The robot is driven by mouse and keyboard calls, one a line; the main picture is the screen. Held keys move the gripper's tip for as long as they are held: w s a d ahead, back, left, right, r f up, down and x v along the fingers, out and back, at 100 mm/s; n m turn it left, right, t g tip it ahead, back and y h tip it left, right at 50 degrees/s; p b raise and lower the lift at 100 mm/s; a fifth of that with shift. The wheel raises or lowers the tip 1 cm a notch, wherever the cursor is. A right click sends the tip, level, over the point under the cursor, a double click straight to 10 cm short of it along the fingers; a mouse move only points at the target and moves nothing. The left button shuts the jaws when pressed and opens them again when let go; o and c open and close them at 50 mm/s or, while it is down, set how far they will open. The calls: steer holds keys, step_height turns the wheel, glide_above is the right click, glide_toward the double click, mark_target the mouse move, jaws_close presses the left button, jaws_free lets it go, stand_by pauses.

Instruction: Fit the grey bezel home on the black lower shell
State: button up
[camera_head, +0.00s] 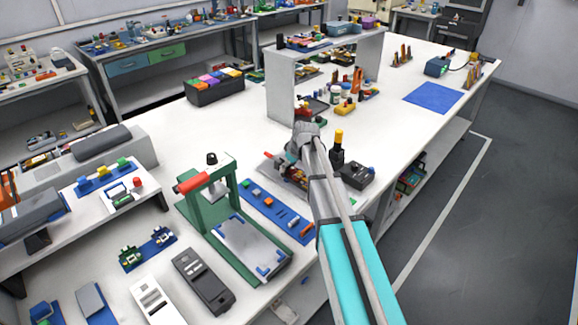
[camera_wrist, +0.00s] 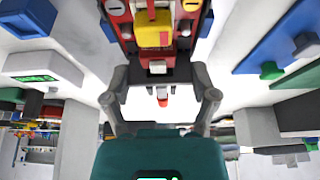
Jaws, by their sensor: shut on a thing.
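My gripper (camera_wrist: 160,83) is shut on the near end of a dark-edged piece (camera_wrist: 178,74). Red and yellow parts (camera_wrist: 152,33) show directly beyond this end; I cannot tell whether they belong to the same piece. In the head view my gripper (camera_head: 296,156) is low over the bench, beside these coloured parts, and partly hides them. A black handheld casing (camera_head: 203,283) lies on the bench at the lower front, and a pale grey, frame-like piece (camera_head: 156,300) lies to its left, apart from it. I cannot tell for certain which pieces are the bezel and lower shell.
A green press frame (camera_head: 222,207) with a red handle stands left of my arm. A blue strip (camera_head: 271,213) with small parts lies beside it. A dark bottle (camera_head: 337,151) and black box (camera_head: 357,176) stand right of my gripper. A raised shelf (camera_head: 283,88) stands behind.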

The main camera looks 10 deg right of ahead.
steer(key=shift+f+b, duration=0.45)
steer(key=shift+f, duration=0.05)
steer(key=o, duration=0.6)
steer(key=shift+r, duration=0.15)
step_height(320, 180, up, 8)
steer(key=p, duration=0.8)
steer(key=shift+r+p, duration=0.15)
steer(key=shift+p, duration=0.15)
stand_by(0.6)
